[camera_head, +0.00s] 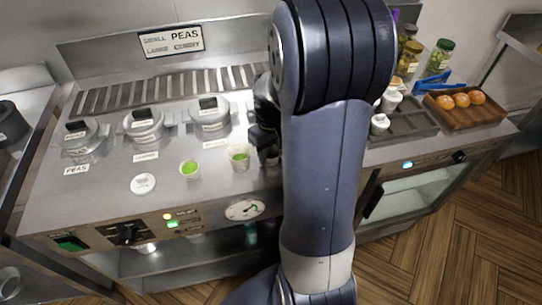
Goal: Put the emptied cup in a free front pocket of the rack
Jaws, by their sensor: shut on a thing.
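My gripper (265,138) is low over the range counter, right of the middle and partly behind my own arm. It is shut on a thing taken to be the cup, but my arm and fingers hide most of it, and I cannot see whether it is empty. A pale cup with green in it (240,158) is just left of my fingers; I cannot tell if they touch it. Another cup with green contents (190,169) stands further left. The dark rack (412,124) is right of my arm, its left part hidden. White containers (380,123) stand at its left side.
Several lidded pots (144,124) line the counter at the left, before a slotted grille. A white round disc (143,184) lies in front of them. A wooden tray (458,117) with orange round things and several jars (440,55) are by the rack.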

